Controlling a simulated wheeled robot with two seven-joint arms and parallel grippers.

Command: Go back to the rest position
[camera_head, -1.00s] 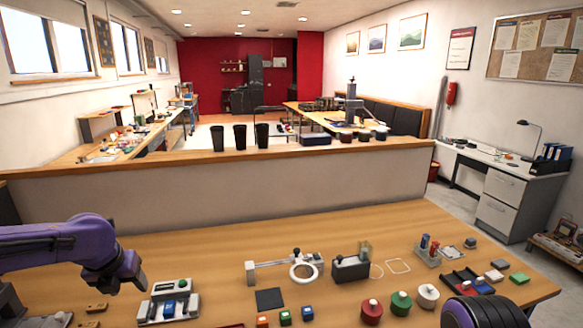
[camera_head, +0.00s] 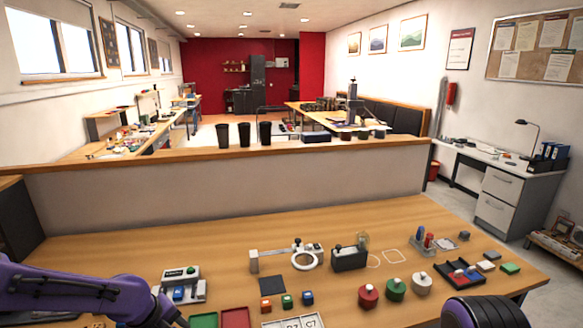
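My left arm (camera_head: 75,290), purple and dark grey, reaches in at the lower left, low over the near left of the wooden table (camera_head: 130,250). Its gripper is not visible; the arm runs off the bottom edge. Only a rounded black and purple part of my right arm (camera_head: 482,312) shows at the bottom right, and its gripper is out of view. No held object is visible.
A ring fixture (camera_head: 305,260) and a dark box device (camera_head: 349,258) stand mid-table. Red, green and white knobbed pieces (camera_head: 395,289) are at the right, near a black tray (camera_head: 452,268). Small cubes (camera_head: 287,302), a green tray (camera_head: 204,320) and a red tray (camera_head: 236,317) lie in front. The table's back left is clear.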

